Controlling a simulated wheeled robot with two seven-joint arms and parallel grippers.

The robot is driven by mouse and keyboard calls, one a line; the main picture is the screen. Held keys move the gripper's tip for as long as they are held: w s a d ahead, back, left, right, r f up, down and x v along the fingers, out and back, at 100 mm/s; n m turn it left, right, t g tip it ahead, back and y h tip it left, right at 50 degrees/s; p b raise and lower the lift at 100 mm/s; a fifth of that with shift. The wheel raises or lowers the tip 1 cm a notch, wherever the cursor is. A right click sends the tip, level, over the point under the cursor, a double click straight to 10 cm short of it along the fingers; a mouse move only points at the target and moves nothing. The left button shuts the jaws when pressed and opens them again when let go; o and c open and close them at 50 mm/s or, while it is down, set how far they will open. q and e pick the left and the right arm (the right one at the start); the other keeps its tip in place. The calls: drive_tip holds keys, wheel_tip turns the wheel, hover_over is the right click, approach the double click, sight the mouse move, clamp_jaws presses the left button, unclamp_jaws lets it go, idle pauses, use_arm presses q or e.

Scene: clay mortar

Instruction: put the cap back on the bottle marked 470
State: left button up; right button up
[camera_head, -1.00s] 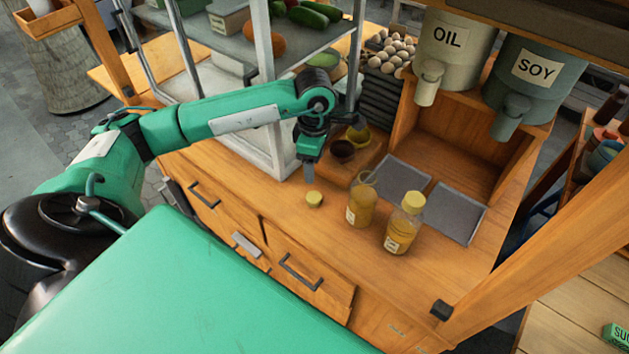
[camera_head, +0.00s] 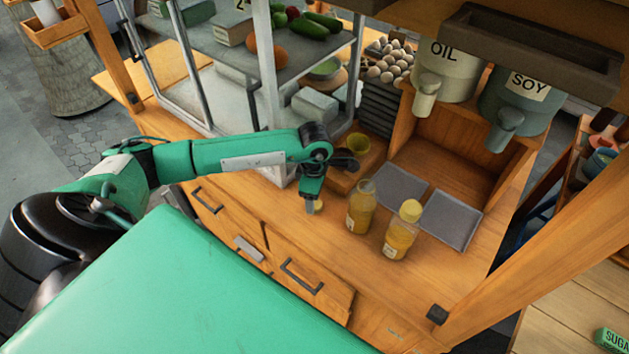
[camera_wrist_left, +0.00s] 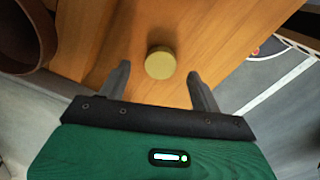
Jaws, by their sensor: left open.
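A round yellow cap (camera_head: 318,207) lies on the wooden counter (camera_head: 275,195), partly hidden by my left gripper (camera_head: 313,208). In the left wrist view the cap (camera_wrist_left: 160,63) sits between the two fingertips and a little beyond them, with a gap on each side. My left gripper (camera_wrist_left: 158,82) is open and empty. An uncapped bottle (camera_head: 361,208) of yellow liquid stands upright to the right of the cap. A second bottle (camera_head: 398,238) with a yellow cap on stands beside it. Their label marks are too small to read. My right gripper is not in view.
Two grey trays (camera_head: 452,220) lie behind the bottles. A glass-sided shelf (camera_head: 268,90) rises at the left. OIL (camera_head: 447,70) and SOY (camera_head: 520,98) dispensers hang above.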

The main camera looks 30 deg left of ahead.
use_arm(q)
drive_tip(key=shift+f+p, duration=0.3)
drive_tip(key=shift+f, duration=1.2)
drive_tip(key=c, duration=1)
